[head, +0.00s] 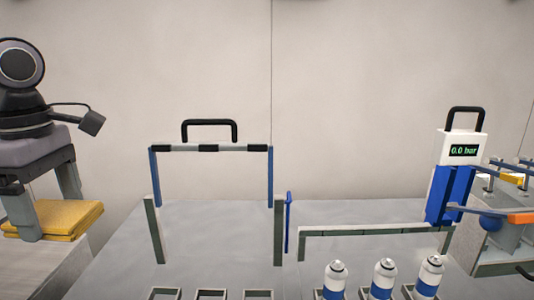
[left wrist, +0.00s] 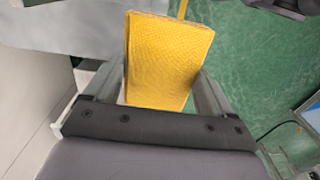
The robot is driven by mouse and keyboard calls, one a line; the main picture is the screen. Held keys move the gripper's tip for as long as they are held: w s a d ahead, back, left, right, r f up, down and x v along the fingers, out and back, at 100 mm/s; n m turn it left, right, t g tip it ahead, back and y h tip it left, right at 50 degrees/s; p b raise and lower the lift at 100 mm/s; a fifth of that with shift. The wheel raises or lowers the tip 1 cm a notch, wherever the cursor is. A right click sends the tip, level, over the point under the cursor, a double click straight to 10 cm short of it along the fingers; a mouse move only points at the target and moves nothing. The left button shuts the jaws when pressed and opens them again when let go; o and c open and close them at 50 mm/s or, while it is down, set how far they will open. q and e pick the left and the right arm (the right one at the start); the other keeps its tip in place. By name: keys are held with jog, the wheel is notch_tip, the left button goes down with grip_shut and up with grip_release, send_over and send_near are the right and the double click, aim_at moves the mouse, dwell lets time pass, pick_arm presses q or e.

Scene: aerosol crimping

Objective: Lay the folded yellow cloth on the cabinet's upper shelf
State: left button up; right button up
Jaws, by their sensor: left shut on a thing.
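The folded yellow cloth (head: 75,219) is held at the left of the head view, above a pale grey surface. My left gripper (head: 50,215) points down and is shut on the cloth, one finger on each side. In the left wrist view the cloth (left wrist: 165,60) stands out between the two fingers as a flat, folded pad with a textured face. I cannot make out the cabinet's upper shelf for sure in either view. My right gripper is not in view.
A pale block-like surface (head: 35,275) lies under the cloth. The grey bench (head: 190,225) carries a frame with a black handle (head: 209,122), blue-and-white cans (head: 383,275) and a gauge unit (head: 460,150) reading 0.0 bar. Green floor (left wrist: 240,60) shows in the wrist view.

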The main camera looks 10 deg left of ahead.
pick_arm(q)
jog(key=shift+s+d, duration=0.1)
jog(key=shift+s, duration=0.05)
jog(key=s+a+f, duration=0.3)
jog(key=a, duration=0.3)
jog(key=s+a+f, duration=0.2)
jog(key=a+f, duration=0.1)
jog(key=a, duration=0.3)
notch_tip(320, 180, down, 11)
jog(key=s+a+m+b, duration=0.1)
jog(key=s+m, duration=0.1)
jog(key=m, duration=0.1)
jog(key=w+d+f+m+b, duration=0.1)
jog(key=w+d+f+m, duration=0.3)
jog(key=d+f+m, duration=0.55)
jog(key=w+d+m, duration=0.1)
jog(key=d+m, duration=0.1)
jog(key=d, duration=0.3)
jog(key=w+d+m, duration=0.1)
jog(key=d+m, duration=0.1)
jog(key=d, duration=0.3)
jog(key=w+d+r+m, duration=0.1)
jog(key=w+d+m, duration=0.1)
jog(key=d, duration=0.4)
jog(key=shift+d+r+b, duration=0.1)
jog(key=shift+b, duration=0.2)
jog(key=shift+d+r+m, duration=0.1)
jog(key=shift+d+m, duration=0.25)
jog(key=shift+d, duration=0.15)
